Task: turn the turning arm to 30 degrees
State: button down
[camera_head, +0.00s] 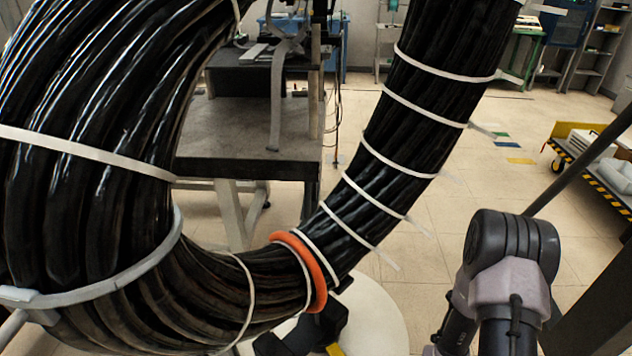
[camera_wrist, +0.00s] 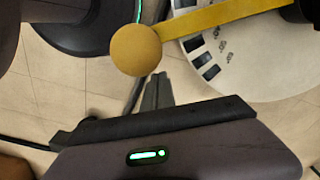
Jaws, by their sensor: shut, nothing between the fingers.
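The turning arm (camera_wrist: 215,20) is a flat yellow bar running from the upper right to a round yellow knob (camera_wrist: 136,50) at its left end in the wrist view. Beneath it lies a white round dial (camera_wrist: 265,70) with black blocks and small markings, too small to read. My gripper (camera_wrist: 158,80) is shut and empty, its grey fingertips just below and right of the knob. I cannot tell whether they touch it. In the head view a small yellow piece (camera_head: 335,349) shows at the bottom edge; my gripper is out of sight there.
A large bundled black coil (camera_head: 400,130) with white ties and an orange ring (camera_head: 305,268) fills the left and middle of the head view. A grey table (camera_head: 245,130) stands behind it. A yellow-edged cart (camera_head: 575,140) is at the right. Tiled floor between is open.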

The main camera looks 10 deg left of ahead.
notch_tip(320, 180, up, 12)
jog(key=d+p, duration=0.1)
jog(key=p, duration=0.7)
jog(key=shift+w, duration=0.4)
jog(key=w+a+r+n+t, duration=0.1)
jog(key=w+a+r, duration=0.15)
jog(key=r, duration=0.85)
jog(key=w+a+r+n+t, duration=0.1)
jog(key=w+r+n+t, duration=0.15)
jog(key=r, duration=0.95)
jog(key=s+a+r+n+t+y, duration=0.1)
jog(key=s+a+r, duration=0.3)
jog(key=r, duration=0.6)
jog(key=s+a+r+n+t+y, duration=0.1)
jog(key=s+a+r, duration=0.3)
jog(key=s+r, duration=0.4)
jog(key=shift+s+a+r+n, duration=0.15)
jog(key=shift+s+r+n, duration=0.2)
jog(key=shift+r+n, duration=0.5)
